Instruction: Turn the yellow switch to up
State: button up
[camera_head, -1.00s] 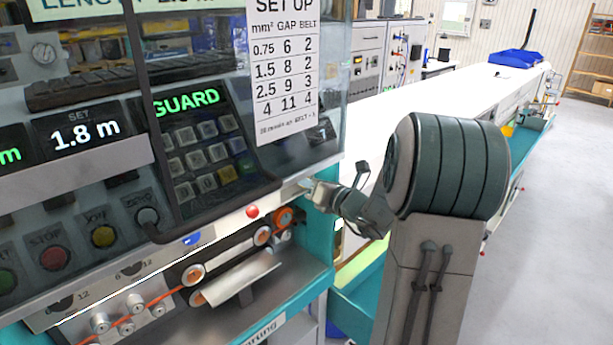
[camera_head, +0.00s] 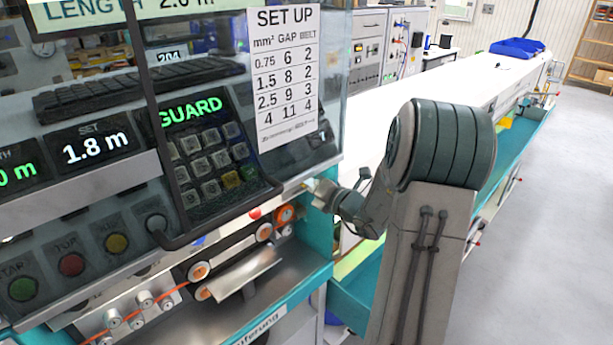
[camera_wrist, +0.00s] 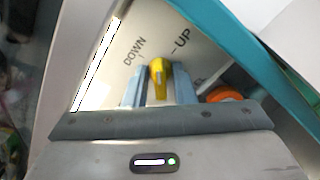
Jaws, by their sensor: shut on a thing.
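The yellow switch (camera_wrist: 158,72) shows in the wrist view on a pale panel, below the printed words DOWN (camera_wrist: 134,51) and UP (camera_wrist: 183,42). Its end lies between the two words, and I cannot tell exactly which mark it points at. My gripper (camera_wrist: 160,84) has one bluish finger on each side of the switch and is shut on it. In the head view my gripper (camera_head: 322,194) reaches the right end of the machine front. The switch is hidden there.
The machine's clear guard (camera_head: 330,110) hangs just above my gripper. An orange roller (camera_wrist: 224,94) sits close to the right finger in the wrist view. A teal frame edge (camera_wrist: 235,45) runs past the panel. A long white bench (camera_head: 440,95) extends behind my arm.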

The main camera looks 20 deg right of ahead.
jog(key=shift+m+p, duration=0.9)
jog(key=shift+m, duration=0.1)
jog(key=m, duration=0.5)
jog(key=shift+m, duration=0.3)
jog(key=o, duration=1)
jog(key=shift+c, duration=0.2)
jog(key=v, duration=0.8)
